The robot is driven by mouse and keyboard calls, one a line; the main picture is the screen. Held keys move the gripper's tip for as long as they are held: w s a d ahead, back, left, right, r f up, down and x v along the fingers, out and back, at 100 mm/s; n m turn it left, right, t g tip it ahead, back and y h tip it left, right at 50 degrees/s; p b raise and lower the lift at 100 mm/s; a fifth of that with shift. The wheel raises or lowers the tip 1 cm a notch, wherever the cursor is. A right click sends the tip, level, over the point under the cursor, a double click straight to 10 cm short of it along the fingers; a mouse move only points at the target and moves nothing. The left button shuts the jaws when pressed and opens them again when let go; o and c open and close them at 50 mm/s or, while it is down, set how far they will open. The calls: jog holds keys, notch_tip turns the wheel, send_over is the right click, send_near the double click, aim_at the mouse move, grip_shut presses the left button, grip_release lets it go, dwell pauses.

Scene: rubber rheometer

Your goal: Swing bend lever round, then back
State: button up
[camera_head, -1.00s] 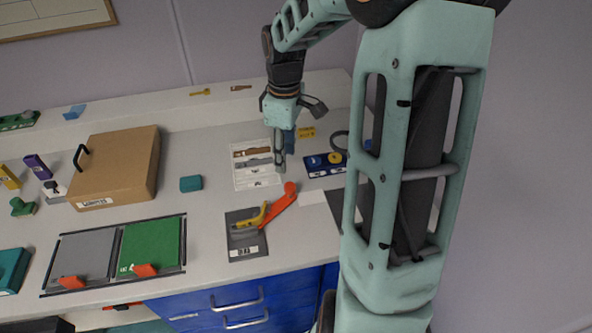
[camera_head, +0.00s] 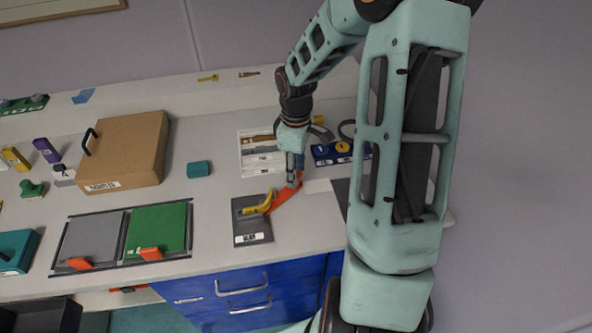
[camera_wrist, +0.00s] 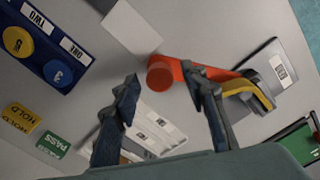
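The orange-red bend lever (camera_head: 283,200) lies across the grey base plate (camera_head: 240,222), beside a curved yellow piece (camera_head: 258,207). Its round knob end (camera_wrist: 160,74) points away from the plate, up and right in the head view. My gripper (camera_head: 294,184) points down at the knob end and partly hides it. In the wrist view my gripper (camera_wrist: 160,80) is open, with the knob between and slightly beyond the fingertips. The right finger is close to or touching the lever arm, and the left finger stands apart from the knob.
A blue panel with round buttons (camera_head: 335,150) stands behind, right of my gripper. A white block (camera_head: 318,186) sits right of the lever. Grey and green panels (camera_head: 160,228) and a brown box (camera_head: 128,150) are left.

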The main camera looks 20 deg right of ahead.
grip_shut()
dwell(0.3)
